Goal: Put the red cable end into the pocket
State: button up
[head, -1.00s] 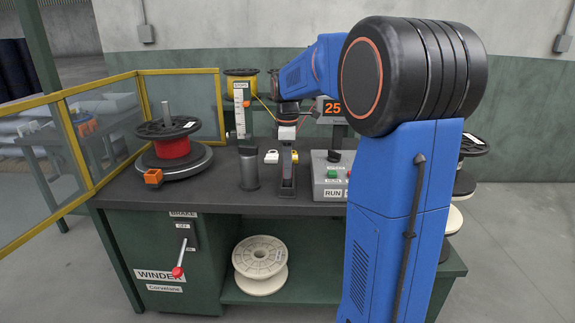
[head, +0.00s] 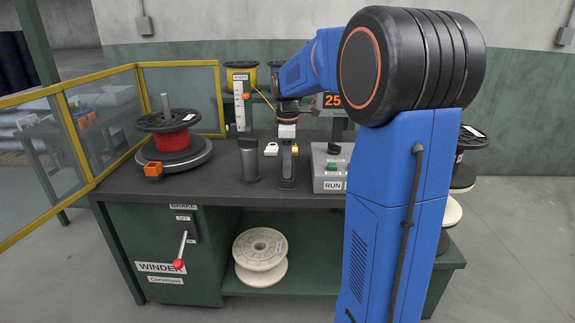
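My gripper (head: 286,131) points down over the middle of the bench, just above a dark upright fixture (head: 287,170). It is small in the head view and its fingers cannot be made out, so I cannot tell whether it is open or holds anything. A spool wound with red (head: 173,141) stands on a dark round turntable (head: 197,160) at the left. An orange block (head: 153,169) sits at the turntable's front edge; I cannot tell whether it is the pocket. No red cable end is distinguishable.
A white padlock-shaped piece (head: 271,149) and a dark cylinder (head: 248,160) stand left of the fixture; a control box (head: 330,170) stands right. A yellow spool (head: 240,77) is behind. A yellow-framed guard (head: 88,130) borders the left. The bench's front left is clear.

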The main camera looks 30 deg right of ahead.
notch_tip(320, 180, up, 17)
jog(key=shift+r, duration=0.2)
dwell(0.5)
dwell(0.7)
jog(key=s+a+f+m+t, duration=0.1)
jog(key=s+a+f+m, duration=0.2)
jog(key=s, duration=0.7)
jog(key=s+a+f+m+t, duration=0.2)
jog(key=s+a+f+m, duration=0.2)
jog(key=s+a+f, duration=0.3)
jog(key=s+a+f+m+t, duration=0.1)
jog(key=s+a+f+m, duration=0.3)
jog(key=s+f, duration=0.7)
jog(key=shift+s+a+f+t, duration=0.4)
jog(key=shift+s+a, duration=0.5)
jog(key=shift+s, duration=0.2)
